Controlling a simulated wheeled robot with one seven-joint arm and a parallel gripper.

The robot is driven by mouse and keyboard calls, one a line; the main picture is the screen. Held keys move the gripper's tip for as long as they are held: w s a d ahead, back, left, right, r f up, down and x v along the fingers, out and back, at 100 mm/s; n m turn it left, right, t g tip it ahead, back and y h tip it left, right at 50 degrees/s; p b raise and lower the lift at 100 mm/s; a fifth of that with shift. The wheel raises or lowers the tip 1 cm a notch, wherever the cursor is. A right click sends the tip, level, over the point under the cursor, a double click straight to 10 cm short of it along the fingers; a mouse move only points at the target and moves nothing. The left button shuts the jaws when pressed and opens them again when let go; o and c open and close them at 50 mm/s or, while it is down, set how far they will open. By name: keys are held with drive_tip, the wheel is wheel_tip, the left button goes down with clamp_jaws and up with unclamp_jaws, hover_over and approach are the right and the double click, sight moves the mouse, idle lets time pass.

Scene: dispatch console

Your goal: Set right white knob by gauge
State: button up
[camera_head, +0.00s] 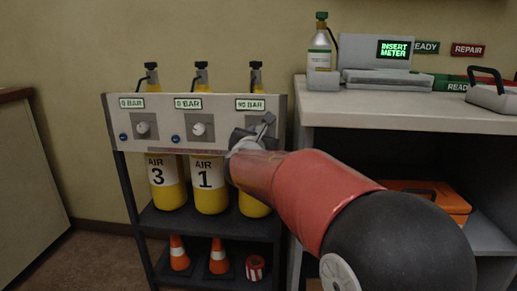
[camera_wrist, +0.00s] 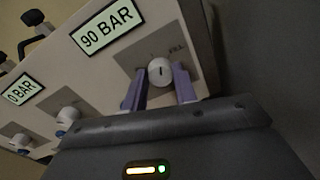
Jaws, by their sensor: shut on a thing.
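The right white knob (camera_wrist: 160,72) sits on a grey plate on the panel, with a dark mark on its face that looks close to upright in the wrist view. My gripper (camera_wrist: 158,90) has its two purple fingers on either side of it, shut on it. The gauge above the knob (camera_wrist: 107,25) reads 90 BAR; in the head view this gauge (camera_head: 250,104) is at the panel's right end. My gripper (camera_head: 262,132) hides most of the knob there.
Two more white knobs, the middle one (camera_head: 198,129) and the left one (camera_head: 142,127), sit under gauges reading 0 BAR. Yellow air cylinders (camera_head: 210,199) stand below on the dark rack.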

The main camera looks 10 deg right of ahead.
drive_tip(key=shift+d+m+y+b, duration=0.1)
drive_tip(key=shift+m+y+b, duration=0.3)
drive_tip(key=shift+m+b, duration=2.7)
drive_tip(key=shift+m, duration=0.3)
drive_tip(key=o, duration=1)
drive_tip(key=v, duration=0.8)
drive_tip(key=shift+p, duration=0.3)
